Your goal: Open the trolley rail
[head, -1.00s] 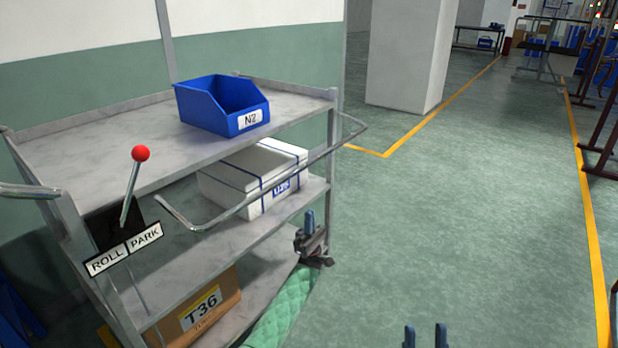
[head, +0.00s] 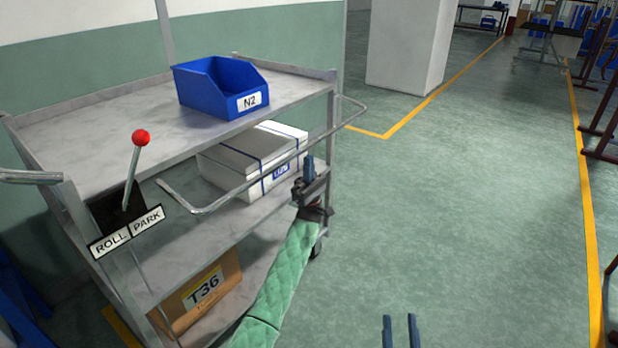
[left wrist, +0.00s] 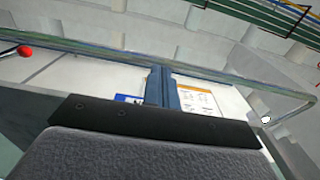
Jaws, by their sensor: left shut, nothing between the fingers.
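The trolley (head: 90,150) stands at left with a grey tubular rail (head: 235,194) across its front, spanning its width at middle-shelf height. The rail also crosses the left wrist view (left wrist: 235,78). My left gripper (head: 309,165) is shut and empty, fingers pointing up, near the rail's right half. In the left wrist view its fingertips (left wrist: 162,70) lie close to the rail; I cannot tell whether they touch. A lever with a red knob (head: 141,138) rises above a ROLL/PARK plate (head: 127,232). My right gripper (head: 400,320) is open at the bottom edge, away from the trolley.
A blue bin (head: 215,88) marked N2 sits on the top shelf. A white strapped box (head: 235,162) is on the middle shelf behind the rail. A cardboard box (head: 180,310) marked T36 is on the bottom shelf.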

